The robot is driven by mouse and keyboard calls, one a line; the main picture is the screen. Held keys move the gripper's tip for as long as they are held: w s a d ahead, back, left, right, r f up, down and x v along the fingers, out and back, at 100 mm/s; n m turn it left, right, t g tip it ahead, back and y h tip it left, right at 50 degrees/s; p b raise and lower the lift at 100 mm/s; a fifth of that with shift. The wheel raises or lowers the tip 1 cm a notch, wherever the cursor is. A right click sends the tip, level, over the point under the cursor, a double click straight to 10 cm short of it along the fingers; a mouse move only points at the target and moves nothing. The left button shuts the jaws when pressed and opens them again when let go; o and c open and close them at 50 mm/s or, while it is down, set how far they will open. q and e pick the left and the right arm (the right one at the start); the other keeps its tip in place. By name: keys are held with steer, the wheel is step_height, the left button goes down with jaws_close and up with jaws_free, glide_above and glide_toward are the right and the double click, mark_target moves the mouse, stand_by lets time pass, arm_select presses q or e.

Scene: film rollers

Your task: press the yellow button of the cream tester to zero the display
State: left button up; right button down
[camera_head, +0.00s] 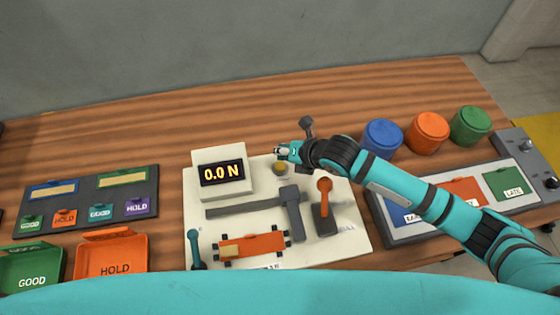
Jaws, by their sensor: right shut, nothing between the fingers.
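The cream tester (200,225) lies flat on the wooden table in the middle of the head view. Its raised display (222,174) reads 0.0 N. The yellow button (280,168) is on the tester's plate, just right of the display box. My right gripper (280,152) is shut and empty, and its tips appear just above the button in the picture. I cannot tell whether they touch it. An orange roller piece (252,245) with a tan strip sits at the front of the tester.
An orange-knobbed lever (324,190) and a grey slide post (291,205) stand on the tester. Blue (382,140), orange (427,132) and green (470,125) canisters stand at the back right. GOOD (32,268) and HOLD (112,258) trays are at the left. The table behind the display is clear.

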mark_target(282, 164)
steer(key=shift+r+p, duration=1.2)
steer(key=shift+r, duration=0.4)
steer(key=shift+f, duration=0.1)
